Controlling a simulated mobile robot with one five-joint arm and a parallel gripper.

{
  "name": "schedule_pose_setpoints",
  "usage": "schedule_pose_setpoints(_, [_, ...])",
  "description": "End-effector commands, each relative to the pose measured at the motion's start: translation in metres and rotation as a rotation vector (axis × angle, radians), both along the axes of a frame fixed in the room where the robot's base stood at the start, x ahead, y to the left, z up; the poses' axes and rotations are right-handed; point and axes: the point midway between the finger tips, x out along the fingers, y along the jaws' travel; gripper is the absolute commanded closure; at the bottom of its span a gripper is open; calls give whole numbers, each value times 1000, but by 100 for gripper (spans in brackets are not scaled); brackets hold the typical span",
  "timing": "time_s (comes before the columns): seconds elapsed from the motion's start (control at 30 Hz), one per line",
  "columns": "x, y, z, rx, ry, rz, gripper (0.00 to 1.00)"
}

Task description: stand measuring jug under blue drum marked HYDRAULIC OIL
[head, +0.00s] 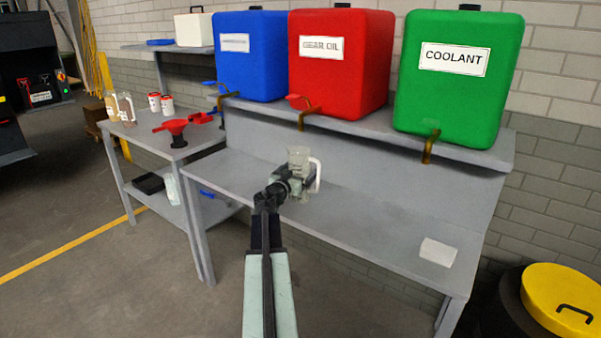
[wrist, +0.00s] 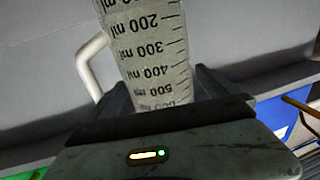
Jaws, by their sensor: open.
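The clear measuring jug (head: 299,155) with a white handle is upright over the grey bench, in front of the red drum. In the wrist view the jug (wrist: 150,50) shows black ml marks and sits between my jaws. My gripper (head: 291,184) is open around it; the jug's base is hidden in the head view. The blue drum (head: 250,60) stands on the raised shelf, left of the jug; its label is too small to read. Its brass tap (head: 225,97) with a blue lever hangs over the bench.
A red GEAR OIL drum (head: 342,75) and green COOLANT drum (head: 458,105) stand right of the blue one. A white block (head: 437,251) lies on the bench's right. A side table (head: 140,140) holds red funnels. Bench (head: 235,170) below the blue drum is clear.

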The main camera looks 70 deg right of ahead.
Motion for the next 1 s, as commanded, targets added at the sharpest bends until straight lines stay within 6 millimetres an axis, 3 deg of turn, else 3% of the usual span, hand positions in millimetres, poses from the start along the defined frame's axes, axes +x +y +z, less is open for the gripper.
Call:
schedule_pose_setpoints(0.13, [0,12,3,0,0,1,2])
schedule_pose_setpoints(0.4, [3,79,3,0,0,1,2])
schedule_pose_setpoints(0.6, [7,112,3,0,0,0,2])
schedule_pose_setpoints(1.0, [8,119,3,0,0,-3,2])
